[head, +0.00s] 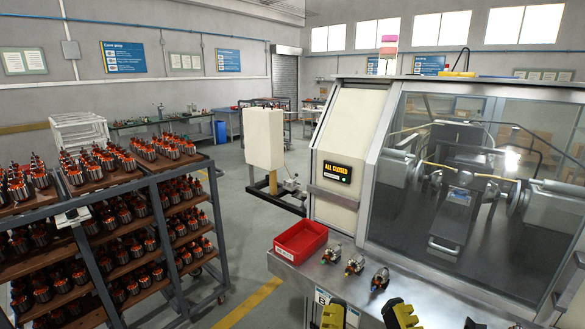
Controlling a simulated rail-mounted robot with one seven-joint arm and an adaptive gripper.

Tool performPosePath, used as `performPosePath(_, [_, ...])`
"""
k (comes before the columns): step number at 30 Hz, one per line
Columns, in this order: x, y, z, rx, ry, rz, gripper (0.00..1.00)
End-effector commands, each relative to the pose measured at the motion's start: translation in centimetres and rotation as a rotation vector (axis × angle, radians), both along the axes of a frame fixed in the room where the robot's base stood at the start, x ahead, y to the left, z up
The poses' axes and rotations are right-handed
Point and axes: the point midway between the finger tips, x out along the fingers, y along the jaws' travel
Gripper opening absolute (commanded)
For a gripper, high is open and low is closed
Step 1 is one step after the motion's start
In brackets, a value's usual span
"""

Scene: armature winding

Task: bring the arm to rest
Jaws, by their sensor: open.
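My gripper (366,312) shows at the bottom edge of the head view, with two black and yellow fingers spread apart. Nothing is seen between the fingers. The rest of my arm is below the picture. The fingers are at the front of the metal ledge (335,285) of the winding machine, in front of a short row of small armatures. The armatures (331,254) (355,265) (380,279) lie on the ledge, apart from the fingers as seen here.
A red bin (300,240) sits on the ledge. The winding machine's glass guard (470,170) is closed, and its display (337,172) reads "ALL CLOSED". A rack (150,190) full of armatures stands at left. Floor (245,225) between rack and machine is clear.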

Motion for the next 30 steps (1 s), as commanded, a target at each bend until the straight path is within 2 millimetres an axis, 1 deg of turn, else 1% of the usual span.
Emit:
performPosePath(1, [0.0, 0.0, 4.8, 0.001, -0.001, -0.001, 0.37])
performPosePath(2, [0.0, 0.0, 6.2, 0.001, -0.001, -0.001, 0.37])
performPosePath(3, [0.0, 0.0, 8.0, 0.002, -0.001, 0.000, 0.37])
performPosePath(8, [0.0, -0.1, 15.1, 0.004, 0.000, 0.000, 0.37])
performPosePath(9, [0.0, -0.1, 16.9, 0.005, 0.000, 0.000, 0.37])
performPosePath(12, [0.0, -0.1, 20.9, 0.006, 0.000, 0.000, 0.37])
performPosePath(15, [0.0, -0.1, 23.7, 0.007, 0.001, 0.001, 0.37])
performPosePath(18, [0.0, -0.1, 24.9, 0.008, 0.001, 0.001, 0.37])
performPosePath(19, [0.0, -0.1, 25.0, 0.008, 0.001, 0.001, 0.41])
performPosePath(26, [0.0, -0.1, 24.7, 0.009, 0.000, 0.001, 0.41])
performPosePath(27, [0.0, -0.1, 24.7, 0.009, 0.000, 0.001, 0.42])
performPosePath(28, [0.0, -0.1, 24.7, 0.009, 0.000, 0.001, 0.41])
performPosePath(30, [0.0, -0.1, 24.7, 0.009, 0.000, 0.001, 0.41])
